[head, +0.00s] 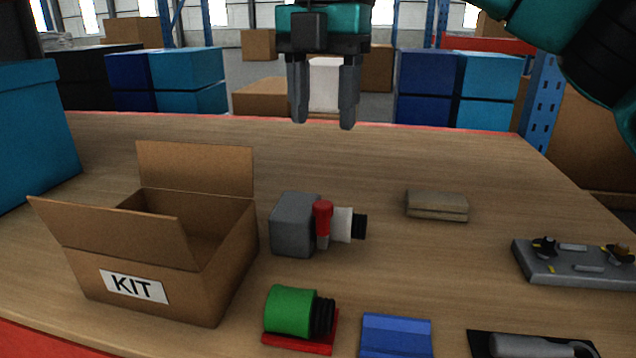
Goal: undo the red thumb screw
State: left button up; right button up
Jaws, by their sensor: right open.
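A white collar with a black end (348,224) sticks out to the right of the block. My right gripper (324,122) points down above the far part of the table, beyond and well above the screw. Its two fingers are apart with nothing between them. My left gripper does not show.
An open cardboard box marked KIT (136,286) stands left of the block. A green cylinder (290,310) on a red base, a blue block (396,335) and a dark tray with a grey part (530,346) lie in front. A wooden block (437,205) and a grey fixture plate (575,266) lie to the right.

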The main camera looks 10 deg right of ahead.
jog(key=b, duration=0.1)
send_over(323, 204)
notch_tip(323, 204, down, 5)
jog(key=shift+f, duration=0.1)
notch_tip(323, 204, down, 6)
jog(key=shift+r+b, duration=0.15)
jog(key=shift+b, duration=0.2)
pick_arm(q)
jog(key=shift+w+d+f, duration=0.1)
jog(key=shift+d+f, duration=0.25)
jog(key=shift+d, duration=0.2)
pick_arm(e)
jog(key=shift+f, duration=0.65)
jog(key=shift+c, duration=0.2)
jog(key=c, duration=0.6)
grip_shut()
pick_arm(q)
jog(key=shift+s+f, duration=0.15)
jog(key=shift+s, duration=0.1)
